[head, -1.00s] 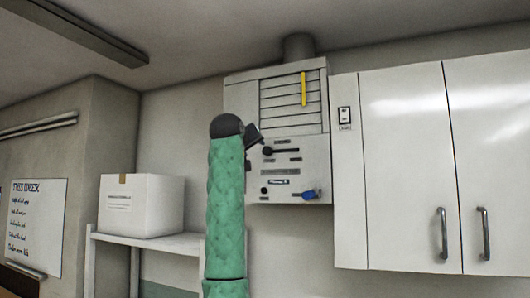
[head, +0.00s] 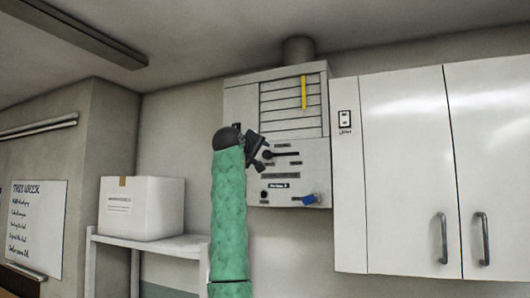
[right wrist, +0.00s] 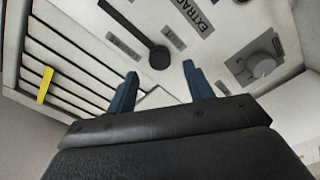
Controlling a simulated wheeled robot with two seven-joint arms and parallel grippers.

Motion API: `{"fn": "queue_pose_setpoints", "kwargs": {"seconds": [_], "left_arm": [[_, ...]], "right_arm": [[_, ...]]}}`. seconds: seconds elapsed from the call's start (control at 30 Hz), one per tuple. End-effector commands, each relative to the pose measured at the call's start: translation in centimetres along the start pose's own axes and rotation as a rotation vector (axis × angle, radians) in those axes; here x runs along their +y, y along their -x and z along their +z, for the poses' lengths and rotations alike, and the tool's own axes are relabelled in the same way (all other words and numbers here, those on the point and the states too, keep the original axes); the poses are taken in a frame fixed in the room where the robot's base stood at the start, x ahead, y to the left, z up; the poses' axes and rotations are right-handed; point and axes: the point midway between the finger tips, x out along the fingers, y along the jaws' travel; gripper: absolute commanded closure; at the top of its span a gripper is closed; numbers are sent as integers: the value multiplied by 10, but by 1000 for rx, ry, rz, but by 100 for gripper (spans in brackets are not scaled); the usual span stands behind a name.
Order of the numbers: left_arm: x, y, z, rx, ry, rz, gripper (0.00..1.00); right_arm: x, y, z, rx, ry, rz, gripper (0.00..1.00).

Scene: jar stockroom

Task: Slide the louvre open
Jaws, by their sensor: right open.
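A pale wall-mounted extractor unit (head: 240,105) has a louvre of horizontal slats (head: 280,100) with a yellow strip (head: 303,92) hanging over it. Below the slats a black round slider knob (right wrist: 159,58) sits at one end of a dark straight slot; in the head view this is the slot's left end. My right gripper (head: 264,152) is at the panel's left side, in front of the knob. In the right wrist view its blue fingers (right wrist: 160,75) are open and empty, with the knob just beyond the gap between their tips. I cannot tell whether they touch it. My left gripper is not in view.
A grey dial (right wrist: 262,66) and a blue knob (head: 309,200) are lower on the panel. A white box (head: 140,208) sits on a shelf (head: 150,244) at left.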

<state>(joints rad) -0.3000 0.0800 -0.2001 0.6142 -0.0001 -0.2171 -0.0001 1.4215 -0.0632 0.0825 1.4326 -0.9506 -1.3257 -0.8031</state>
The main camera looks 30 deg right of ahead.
Motion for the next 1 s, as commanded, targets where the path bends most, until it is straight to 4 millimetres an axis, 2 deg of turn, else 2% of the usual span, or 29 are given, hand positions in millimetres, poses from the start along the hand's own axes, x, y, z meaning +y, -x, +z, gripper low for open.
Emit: {"fn": "queue_pose_setpoints", "kwargs": {"seconds": [0.03, 0.33, 0.77, 1.0], "left_arm": [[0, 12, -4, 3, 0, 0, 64], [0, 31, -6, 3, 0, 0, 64], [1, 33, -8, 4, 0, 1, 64], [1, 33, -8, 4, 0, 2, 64]], "right_arm": [[4, -9, -3, -2, 2, -1, 48], [1, -42, -2, -1, 0, -1, 48], [-1, -50, 0, 0, 0, -1, 48], [-1, -50, 0, 0, 0, -1, 93]]}}
